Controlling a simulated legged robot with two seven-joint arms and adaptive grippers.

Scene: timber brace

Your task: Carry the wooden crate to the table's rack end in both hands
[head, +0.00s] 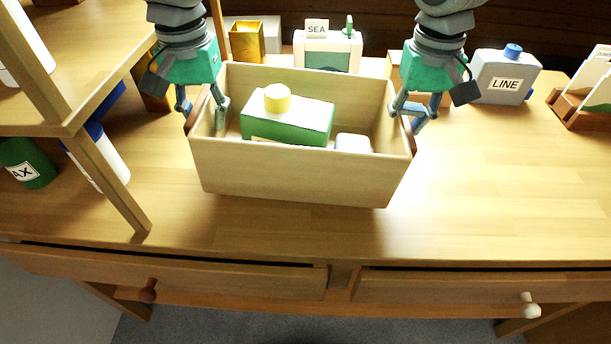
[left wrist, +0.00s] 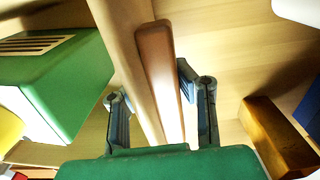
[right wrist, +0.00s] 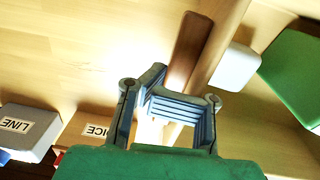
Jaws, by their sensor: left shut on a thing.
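The wooden crate (head: 290,172) is in the middle of the head view, roughly level, on or just above the table; I cannot tell which. Inside are a green-and-white box with a yellow cap (head: 278,98) and a small white item (head: 353,143). My left gripper (head: 203,110) is shut on the crate's left side; the left wrist view shows the brown handle (left wrist: 157,65) and the wall between its fingers. My right gripper (head: 407,112) is at the crate's right side, by the other brown handle (right wrist: 187,50). Its fingers are bent inward, and their grip on the crate is unclear.
A wooden shelf rack (head: 110,170) stands at the left, with a green container (head: 27,163) in it. Behind the crate are a gold box (head: 247,42) and a SEA container (head: 328,50). A grey LINE container (head: 503,78) stands at the right. The front-right tabletop is clear.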

